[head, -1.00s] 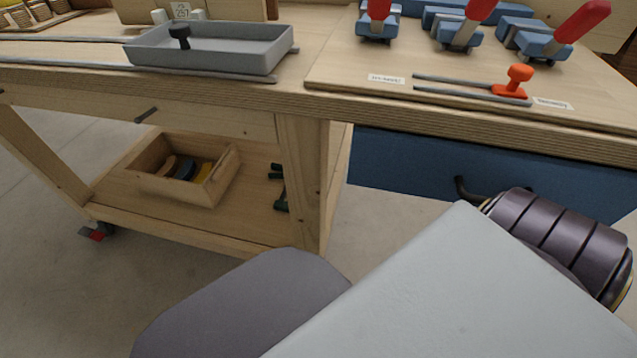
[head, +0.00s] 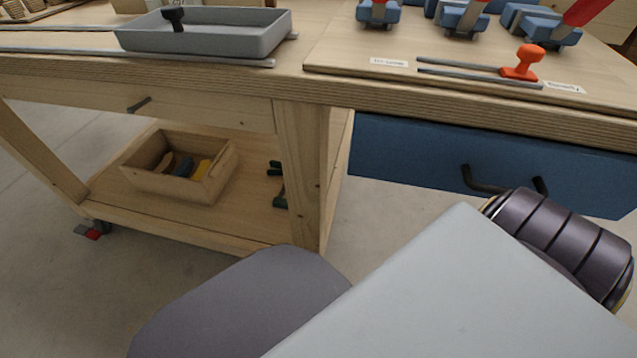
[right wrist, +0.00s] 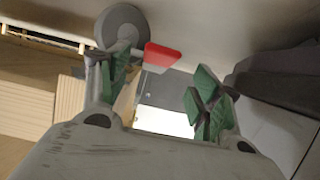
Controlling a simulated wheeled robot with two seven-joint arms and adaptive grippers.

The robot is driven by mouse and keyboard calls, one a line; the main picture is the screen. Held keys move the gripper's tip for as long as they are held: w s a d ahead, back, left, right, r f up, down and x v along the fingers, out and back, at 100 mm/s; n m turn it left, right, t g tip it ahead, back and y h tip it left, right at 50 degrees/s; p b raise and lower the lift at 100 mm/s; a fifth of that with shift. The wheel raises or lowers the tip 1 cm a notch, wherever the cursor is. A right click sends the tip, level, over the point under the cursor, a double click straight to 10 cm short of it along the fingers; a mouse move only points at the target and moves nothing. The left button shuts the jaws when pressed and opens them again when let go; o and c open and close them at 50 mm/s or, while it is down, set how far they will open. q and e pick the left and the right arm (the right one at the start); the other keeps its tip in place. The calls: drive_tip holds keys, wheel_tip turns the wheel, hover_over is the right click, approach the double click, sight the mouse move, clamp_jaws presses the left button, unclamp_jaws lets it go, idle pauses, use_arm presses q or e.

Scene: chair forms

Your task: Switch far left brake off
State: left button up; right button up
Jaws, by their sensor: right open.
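A caster with a red brake pedal (head: 93,234) stands at the foot of the workbench's left leg in the head view. In the right wrist view a red pedal (right wrist: 162,57) with a pale base sticks out beside a round grey caster wheel (right wrist: 120,27). My right gripper (right wrist: 165,88) is open, its green-padded fingers apart. The red pedal shows in the gap between them, nearer the left finger; I cannot tell whether they touch. My right gripper is not visible in the head view, and my left gripper is in neither current view.
The wooden workbench (head: 300,170) carries a grey tray (head: 203,37) and an orange-knobbed slider (head: 523,63). Its lower shelf holds an open wooden box (head: 150,180). A blue drawer (head: 420,160) hangs at right. Floor beneath the bench is bare.

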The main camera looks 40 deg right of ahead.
sight(319, 297)
drive_tip(key=b+x, duration=0.1)
drive_tip(key=x, duration=0.3)
drive_tip(key=shift+f, duration=0.1)
drive_tip(key=shift+b+x, duration=0.4)
drive_tip(key=shift+x, duration=0.35)
drive_tip(key=c, duration=1)
